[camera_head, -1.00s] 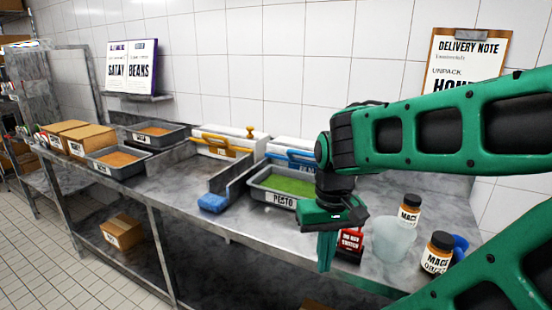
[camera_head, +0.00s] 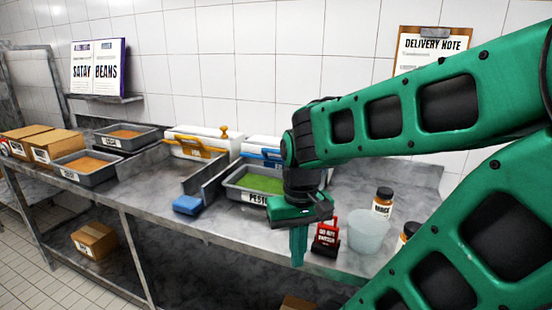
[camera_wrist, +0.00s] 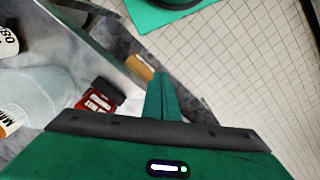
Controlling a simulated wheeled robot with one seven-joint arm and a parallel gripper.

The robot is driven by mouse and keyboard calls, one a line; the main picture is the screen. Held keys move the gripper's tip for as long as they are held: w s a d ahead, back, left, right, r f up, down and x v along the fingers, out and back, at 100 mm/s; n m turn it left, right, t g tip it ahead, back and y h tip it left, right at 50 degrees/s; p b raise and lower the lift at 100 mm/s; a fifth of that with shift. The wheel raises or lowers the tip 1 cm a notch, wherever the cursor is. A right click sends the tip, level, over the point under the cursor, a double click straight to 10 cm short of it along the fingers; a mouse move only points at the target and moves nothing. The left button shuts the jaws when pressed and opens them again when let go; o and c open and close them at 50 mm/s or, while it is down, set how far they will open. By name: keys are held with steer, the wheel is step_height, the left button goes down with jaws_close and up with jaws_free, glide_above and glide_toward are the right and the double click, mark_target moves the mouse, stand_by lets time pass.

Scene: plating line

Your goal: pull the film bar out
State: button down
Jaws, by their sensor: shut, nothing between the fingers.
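My gripper (camera_head: 298,262) is shut and empty, pointing down at the front edge of the steel counter (camera_head: 145,200). It is left of a red "do not" sign block. In the wrist view its closed fingers (camera_wrist: 160,97) hang beside the counter edge with the tiled floor beyond. No part is labelled as the film bar. A white box with an orange bar (camera_head: 195,150) stands at the back of the counter. A similar box with a blue bar (camera_head: 262,153) stands to its right, partly hidden by my arm. My gripper is apart from both.
A grey pan of green pesto (camera_head: 262,184) lies behind my gripper. The red sign block (camera_head: 326,236), a translucent tub (camera_head: 366,233) and a mace jar (camera_head: 383,202) stand to its right. A blue block (camera_head: 187,205) lies left. A carton (camera_head: 95,241) is on the lower shelf.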

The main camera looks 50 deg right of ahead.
steer(key=c, duration=2.1)
jaws_free()
steer(key=shift+s+r, duration=0.2)
steer(key=shift+s, duration=0.05)
steer(key=o, duration=0.4)
steer(key=w+d+r+m, duration=0.2)
steer(key=shift+d+r, duration=0.15)
steer(key=shift+r, duration=0.25)
step_height(320, 180, up, 16)
steer(key=r+m+t+h, duration=0.1)
steer(key=m+h, duration=0.1)
steer(key=m, duration=2.1)
glide_above(279, 151)
steer(key=a, duration=0.2)
steer(key=f, duration=0.3)
steer(key=d+f, duration=0.1)
steer(key=f, duration=0.3)
steer(key=d+f, duration=0.1)
steer(key=f, duration=0.2)
steer(key=shift+w+f, duration=0.1)
steer(key=shift+f, duration=0.3)
jaws_close()
